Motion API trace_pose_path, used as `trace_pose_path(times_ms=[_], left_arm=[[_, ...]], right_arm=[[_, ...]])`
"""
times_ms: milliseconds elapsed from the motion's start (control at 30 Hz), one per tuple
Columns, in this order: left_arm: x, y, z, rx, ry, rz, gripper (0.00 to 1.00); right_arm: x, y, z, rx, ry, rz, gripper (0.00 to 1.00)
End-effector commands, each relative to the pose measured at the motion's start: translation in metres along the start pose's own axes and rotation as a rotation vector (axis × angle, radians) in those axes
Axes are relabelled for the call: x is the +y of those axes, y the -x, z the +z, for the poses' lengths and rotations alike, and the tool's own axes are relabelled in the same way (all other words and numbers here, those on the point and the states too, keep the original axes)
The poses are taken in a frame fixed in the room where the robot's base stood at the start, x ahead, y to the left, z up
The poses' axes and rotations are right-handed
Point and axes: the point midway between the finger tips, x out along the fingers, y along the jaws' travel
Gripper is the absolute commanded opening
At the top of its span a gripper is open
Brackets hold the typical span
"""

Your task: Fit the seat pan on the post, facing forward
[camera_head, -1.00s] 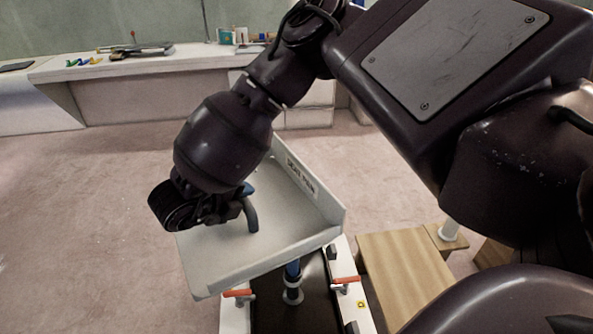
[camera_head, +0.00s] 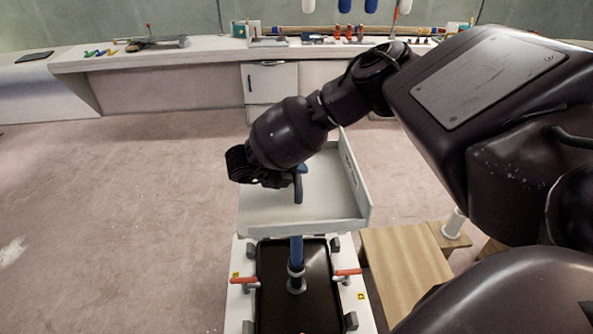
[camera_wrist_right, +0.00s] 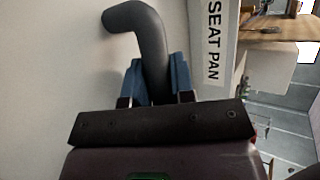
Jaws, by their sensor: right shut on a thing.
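The seat pan (camera_head: 330,208) is a light grey tray with a raised wall on its right side in the head view. Its "SEAT PAN" label shows on that wall in the right wrist view (camera_wrist_right: 214,45). My right gripper (camera_head: 297,182) is shut on the pan's dark curved handle (camera_wrist_right: 148,38), with blue finger pads on either side. The post (camera_head: 297,255) is blue with a grey collar and stands upright below the pan's near edge. The pan hides the post's top, so I cannot tell whether they touch. My left gripper is out of view.
The post stands on a dark plate in a white base (camera_head: 243,305) with red-handled clamps (camera_head: 346,272) on both sides. A white bench (camera_head: 110,62) with tools runs along the back. Open floor lies to the left.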

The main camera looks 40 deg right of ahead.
Motion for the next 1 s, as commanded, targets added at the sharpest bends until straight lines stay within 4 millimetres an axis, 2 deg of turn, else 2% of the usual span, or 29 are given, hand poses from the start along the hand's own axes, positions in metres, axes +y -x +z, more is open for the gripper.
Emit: trace_pose_path(times_ms=[433,1000], left_arm=[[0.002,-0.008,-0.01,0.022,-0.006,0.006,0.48],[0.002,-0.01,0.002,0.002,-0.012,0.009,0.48]], right_arm=[[0.009,-0.005,-0.001,-0.001,-0.002,-0.001,0.0],[0.022,-0.013,-0.005,-0.002,-0.001,-0.001,0.0]])
